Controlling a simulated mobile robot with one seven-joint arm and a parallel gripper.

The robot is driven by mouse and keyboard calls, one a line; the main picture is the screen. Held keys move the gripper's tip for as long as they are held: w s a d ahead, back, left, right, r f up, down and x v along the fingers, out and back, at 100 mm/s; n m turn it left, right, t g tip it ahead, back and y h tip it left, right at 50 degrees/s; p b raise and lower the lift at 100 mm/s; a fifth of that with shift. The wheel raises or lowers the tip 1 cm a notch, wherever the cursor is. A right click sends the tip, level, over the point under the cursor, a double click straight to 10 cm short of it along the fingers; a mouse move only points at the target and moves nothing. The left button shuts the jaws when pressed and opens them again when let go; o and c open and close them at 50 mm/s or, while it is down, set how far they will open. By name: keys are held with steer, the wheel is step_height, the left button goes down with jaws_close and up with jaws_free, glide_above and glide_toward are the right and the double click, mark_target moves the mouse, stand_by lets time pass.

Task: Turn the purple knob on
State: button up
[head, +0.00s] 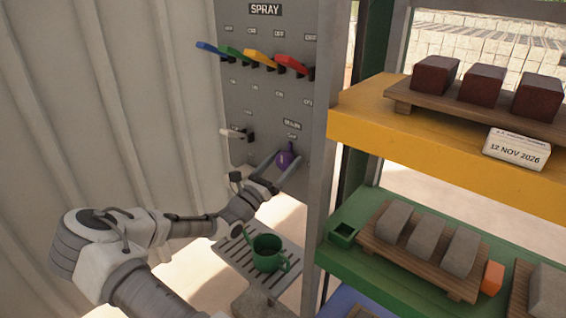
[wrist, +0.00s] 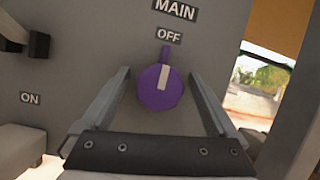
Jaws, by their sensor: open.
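The purple knob (head: 284,159) is on the lower right of the grey panel (head: 262,108), below a MAIN label (head: 292,125). In the wrist view the knob (wrist: 160,86) is round with a pale pointer mark, and its pointer is upright toward the OFF label (wrist: 169,36). My gripper (wrist: 163,82) is open, with one finger on each side of the knob and a gap showing on both sides. In the head view my gripper (head: 278,160) reaches the panel at the knob.
Blue, green, yellow and red levers (head: 255,58) line the panel's top under a SPRAY label. A white lever (head: 237,133) sits left of the knob. A shelf rack (head: 400,120) with blocks stands right. A green watering can (head: 268,252) is on a slatted stand below.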

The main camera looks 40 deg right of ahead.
steer(key=c, duration=1.3)
steer(key=shift+m, duration=0.5)
steer(key=m+g+p, duration=0.1)
steer(key=m+g, duration=0.2)
steer(key=m, duration=0.2)
steer(key=shift+s, duration=0.1)
steer(key=m+g+y, duration=0.1)
steer(key=m, duration=0.2)
steer(key=m+g, duration=0.2)
steer(key=m, duration=0.1)
steer(key=shift+s+f+y+p, duration=0.1)
steer(key=shift+y+p, duration=0.2)
steer(key=shift+y, duration=0.1)
steer(key=m+y, duration=0.1)
steer(key=m, duration=0.2)
steer(key=m+g, duration=0.1)
steer(key=m, duration=0.1)
steer(key=shift+f+m+y, duration=0.1)
steer(key=shift+m+y, duration=0.3)
steer(key=shift+s+f+m+y+b, duration=0.1)
steer(key=shift+m+y+b, duration=0.75)
steer(key=shift+m, duration=1.35)
